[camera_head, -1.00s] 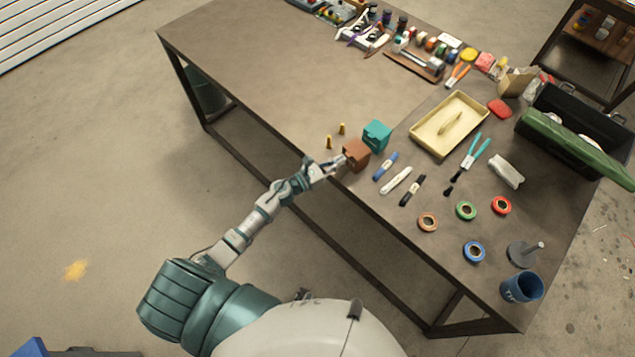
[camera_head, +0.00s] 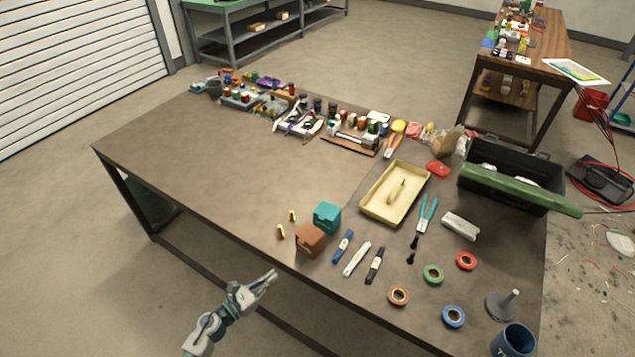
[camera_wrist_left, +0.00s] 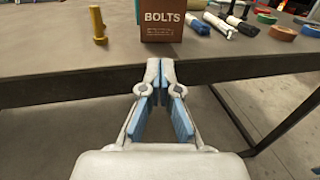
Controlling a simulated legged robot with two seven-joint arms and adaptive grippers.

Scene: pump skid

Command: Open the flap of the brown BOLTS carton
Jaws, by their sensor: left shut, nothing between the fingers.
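The brown BOLTS carton (camera_head: 310,241) stands near the front edge of the table, and its top looks closed in the head view. In the left wrist view the carton (camera_wrist_left: 161,22) faces me with its BOLTS label upright; its top is cut off by the frame. My left gripper (camera_head: 272,274) is in front of the table edge, apart from the carton. In the left wrist view the gripper (camera_wrist_left: 160,65) has its fingers together with nothing between them, pointing toward the carton. My right gripper is not in view.
A teal carton (camera_head: 327,216) stands right behind the brown one. A cream tray (camera_head: 366,207) lies farther right. The table's left part is clear.

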